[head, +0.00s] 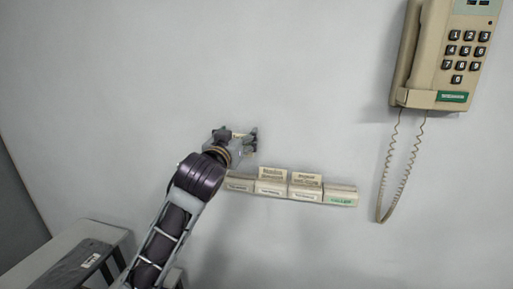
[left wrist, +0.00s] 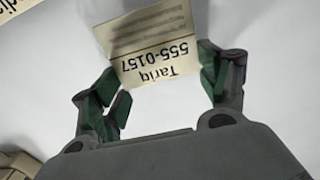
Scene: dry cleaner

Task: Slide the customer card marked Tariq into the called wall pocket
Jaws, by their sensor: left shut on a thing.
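The customer card marked Tariq (left wrist: 155,45) is cream with dark print, and its name and number read upside down in the left wrist view. My left gripper (left wrist: 160,88) is shut on this card by its side edges. In the head view the left gripper (head: 238,138) is above the left end of a row of wall pockets, with a bit of the card (head: 238,134) showing. The right gripper is not in view.
The middle pockets (head: 273,188) hold cards that stick up above their rims. A beige wall phone (head: 445,50) hangs at upper right, its coiled cord (head: 390,180) looping down right of the called pocket. The wall above the pockets is clear.

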